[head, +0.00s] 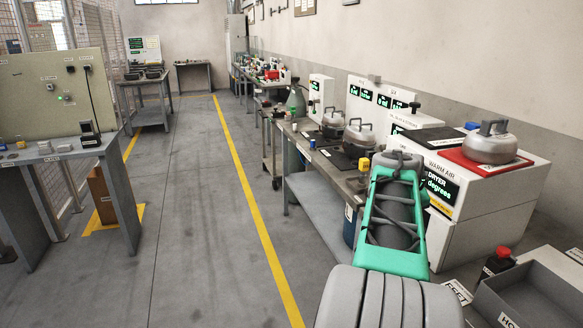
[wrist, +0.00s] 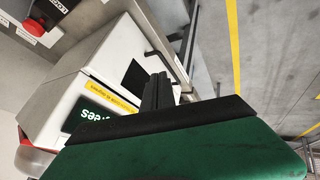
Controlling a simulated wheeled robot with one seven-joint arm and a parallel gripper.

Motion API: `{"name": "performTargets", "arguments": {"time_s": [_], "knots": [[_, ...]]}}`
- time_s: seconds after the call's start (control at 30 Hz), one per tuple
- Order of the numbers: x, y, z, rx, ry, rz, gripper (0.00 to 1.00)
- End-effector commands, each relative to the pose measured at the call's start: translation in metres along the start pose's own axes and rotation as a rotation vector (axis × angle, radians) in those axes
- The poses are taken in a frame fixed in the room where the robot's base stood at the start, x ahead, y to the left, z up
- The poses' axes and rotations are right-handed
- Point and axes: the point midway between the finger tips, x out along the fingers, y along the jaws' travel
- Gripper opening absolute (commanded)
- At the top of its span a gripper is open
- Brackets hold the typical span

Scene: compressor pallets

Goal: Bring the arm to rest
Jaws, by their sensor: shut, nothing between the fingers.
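My gripper (wrist: 158,92) shows in the wrist view as two dark fingers pressed together beyond a black bar and a green housing. It is shut and empty. In the head view my green and grey arm reaches forward at the lower right, left of the white warm air dryer (head: 478,187); the fingertips cannot be made out there. In the wrist view the dryer (wrist: 88,80) appears tilted, left of and behind the fingers. I cannot tell the exact gap between them.
A workbench (head: 318,165) with more pots runs along the right wall. The floor (head: 185,200) at centre-left is clear.

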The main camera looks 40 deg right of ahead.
Motion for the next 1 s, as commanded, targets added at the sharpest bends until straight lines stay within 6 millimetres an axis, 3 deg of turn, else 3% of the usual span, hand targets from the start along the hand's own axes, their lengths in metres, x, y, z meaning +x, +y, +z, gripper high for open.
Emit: {"name": "performTargets", "arguments": {"time_s": [0.07,0.2,0.3,0.47,0.53,0.6,0.7,0.83,1.0], "knots": [[0.004,-0.011,0.008,0.138,-0.029,-0.030,0.00],[0.032,-0.069,0.082,0.311,-0.211,-0.125,0.00],[0.025,-0.112,0.133,0.379,-0.319,-0.179,0.00],[-0.024,-0.209,0.176,0.253,-0.391,-0.291,0.00],[-0.056,-0.253,0.192,0.114,-0.381,-0.351,0.00],[-0.090,-0.291,0.202,-0.033,-0.340,-0.407,0.00],[-0.140,-0.332,0.199,-0.216,-0.238,-0.478,0.00],[-0.190,-0.370,0.191,-0.379,-0.131,-0.554,0.00],[-0.205,-0.387,0.198,-0.456,-0.111,-0.584,0.00]]}}
